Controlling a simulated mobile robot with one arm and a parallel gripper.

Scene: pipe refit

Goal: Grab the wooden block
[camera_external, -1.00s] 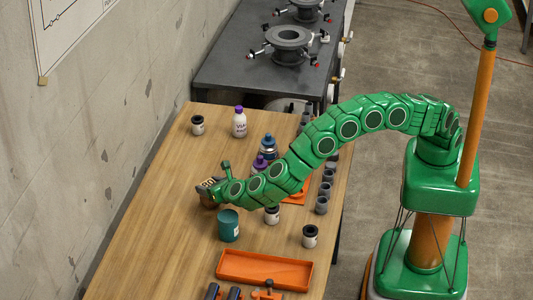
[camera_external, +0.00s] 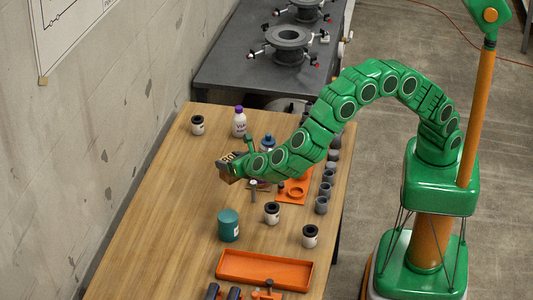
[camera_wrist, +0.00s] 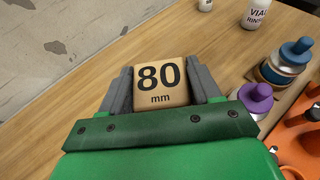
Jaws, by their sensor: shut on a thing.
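The wooden block (camera_wrist: 161,84) is pale wood, marked "80 mm". In the wrist view it sits between the two grey fingers of my gripper (camera_wrist: 162,88), which is shut on it. In the external view my gripper (camera_external: 226,165) is at the end of the green arm, over the middle of the wooden table. The block (camera_external: 228,158) shows there only as a small tan patch with dark marks. It looks raised above the tabletop, though the exact height is hard to tell.
A white bottle with a purple cap (camera_external: 239,123) and a small jar (camera_external: 197,125) stand behind. A teal cup (camera_external: 229,226), black-lidded jars (camera_external: 272,213) and an orange tray (camera_external: 264,268) stand in front. The table's left side is clear.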

